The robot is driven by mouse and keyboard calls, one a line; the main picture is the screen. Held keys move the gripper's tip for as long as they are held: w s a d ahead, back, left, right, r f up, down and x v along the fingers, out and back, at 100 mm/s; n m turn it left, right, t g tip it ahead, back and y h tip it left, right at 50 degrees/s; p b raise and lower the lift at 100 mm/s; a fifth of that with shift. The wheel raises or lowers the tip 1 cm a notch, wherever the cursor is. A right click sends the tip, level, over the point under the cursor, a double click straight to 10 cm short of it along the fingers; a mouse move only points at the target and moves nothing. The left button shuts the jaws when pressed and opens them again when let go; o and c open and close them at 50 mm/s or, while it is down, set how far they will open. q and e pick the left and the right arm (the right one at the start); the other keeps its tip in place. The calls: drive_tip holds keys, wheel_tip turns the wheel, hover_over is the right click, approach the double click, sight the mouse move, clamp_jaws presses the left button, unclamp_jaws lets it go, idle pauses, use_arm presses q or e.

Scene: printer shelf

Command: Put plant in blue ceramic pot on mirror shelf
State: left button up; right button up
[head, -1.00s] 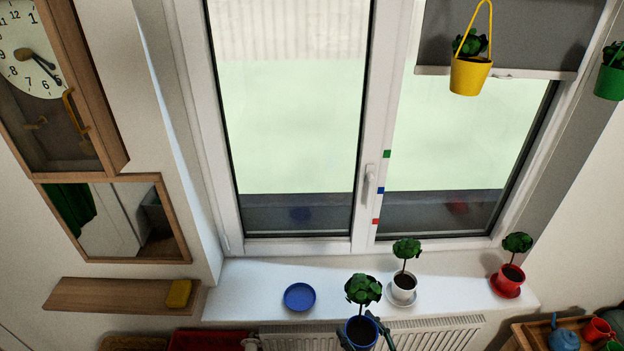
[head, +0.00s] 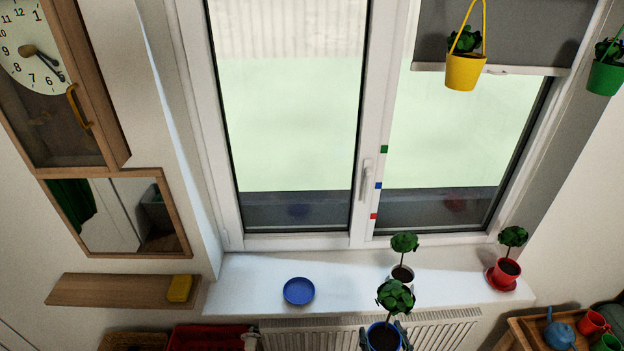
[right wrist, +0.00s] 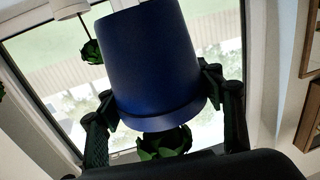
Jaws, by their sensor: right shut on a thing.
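The plant in the blue pot (head: 384,337) has a round green crown (head: 395,296) and is held upright in front of the windowsill. My right gripper (head: 383,331) is shut on the pot, one finger at each side. In the right wrist view the blue pot (right wrist: 155,65) fills the middle between the dark fingers (right wrist: 165,110), with green leaves beyond its rim. The mirror shelf (head: 120,289) is a wooden board below the framed mirror (head: 125,216) at the left, with a yellow block (head: 180,288) on its right end. My left gripper is not in view.
An empty blue saucer (head: 299,291) lies on the white windowsill (head: 245,285). The shelf's left and middle are bare. A radiator (head: 320,335) is below the sill.

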sight(393, 340)
drive_tip(key=d+h, duration=0.1)
drive_tip(key=s+d+m+h, duration=0.1)
drive_tip(key=m+h, duration=0.1)
drive_tip(key=shift+s+d+r, duration=0.15)
drive_tip(key=shift+d+r, duration=0.2)
drive_tip(key=shift+d, duration=0.05)
drive_tip(key=shift+r, duration=0.25)
drive_tip(key=shift+a+f, duration=0.1)
drive_tip(key=shift+f, duration=0.15)
wheel_tip(393, 340, down, 8)
drive_tip(key=b, duration=0.7)
drive_tip(key=shift+f, duration=0.1)
